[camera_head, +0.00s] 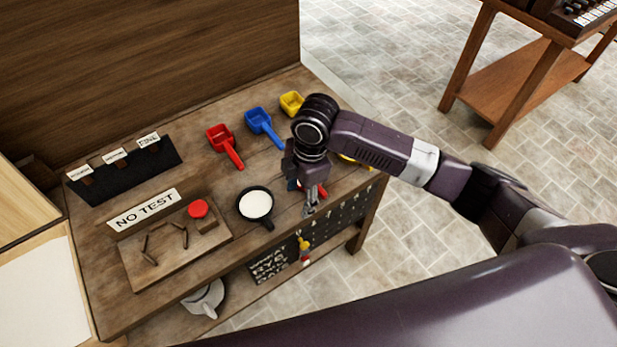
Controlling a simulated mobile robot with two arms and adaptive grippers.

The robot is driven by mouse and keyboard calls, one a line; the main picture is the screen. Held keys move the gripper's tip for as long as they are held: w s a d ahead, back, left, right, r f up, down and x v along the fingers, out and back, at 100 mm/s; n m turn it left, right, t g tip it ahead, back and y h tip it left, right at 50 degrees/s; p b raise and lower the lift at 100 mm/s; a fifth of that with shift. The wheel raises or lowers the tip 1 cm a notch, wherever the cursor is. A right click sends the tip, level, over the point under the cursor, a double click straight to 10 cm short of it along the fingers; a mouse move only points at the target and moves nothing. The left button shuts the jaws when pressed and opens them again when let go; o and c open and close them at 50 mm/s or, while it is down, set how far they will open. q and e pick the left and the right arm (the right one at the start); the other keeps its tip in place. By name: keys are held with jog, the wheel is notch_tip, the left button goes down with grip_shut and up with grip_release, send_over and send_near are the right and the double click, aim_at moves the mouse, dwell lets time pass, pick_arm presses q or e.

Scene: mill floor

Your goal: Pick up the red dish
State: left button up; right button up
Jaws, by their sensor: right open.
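My right gripper (311,205) hangs over the front right part of the wooden bench, pointing down. It is open. A red piece (322,190) shows just beside and behind its fingers. It is mostly hidden by the gripper, so its full shape and any contact cannot be told; it may be the red dish. A red round cap (198,208) sits on a small block at the left. A red scoop (225,147) with a handle lies farther back. My left gripper is not in view.
A blue scoop (264,124) and a yellow scoop (291,103) lie at the back. A NO TEST sign (145,209) stands farther left.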

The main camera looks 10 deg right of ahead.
aim_at(321, 190)
jog(key=shift+n+h, duration=0.7)
jog(key=w+d+r, duration=0.1)
jog(key=d, duration=0.1)
jog(key=w+d+r, duration=0.1)
jog(key=d, duration=0.1)
jog(key=w+d+r, duration=0.1)
jog(key=w+d, duration=0.1)
jog(key=shift+r, duration=0.25)
jog(key=shift+w+f, duration=0.1)
jog(key=shift+f, duration=0.1)
jog(key=f+p, duration=0.1)
jog(key=f, duration=0.3)
jog(key=s+f+p, duration=0.1)
jog(key=f, duration=0.1)
jog(key=shift+d+f+p, duration=0.1)
jog(key=shift+d+p, duration=0.05)
jog(key=shift+p, duration=0.15)
jog(key=shift+w+f, duration=0.1)
jog(key=shift+f, duration=0.4)
jog(key=shift+c, duration=0.2)
grip_shut()
jog(key=shift+r, duration=0.15)
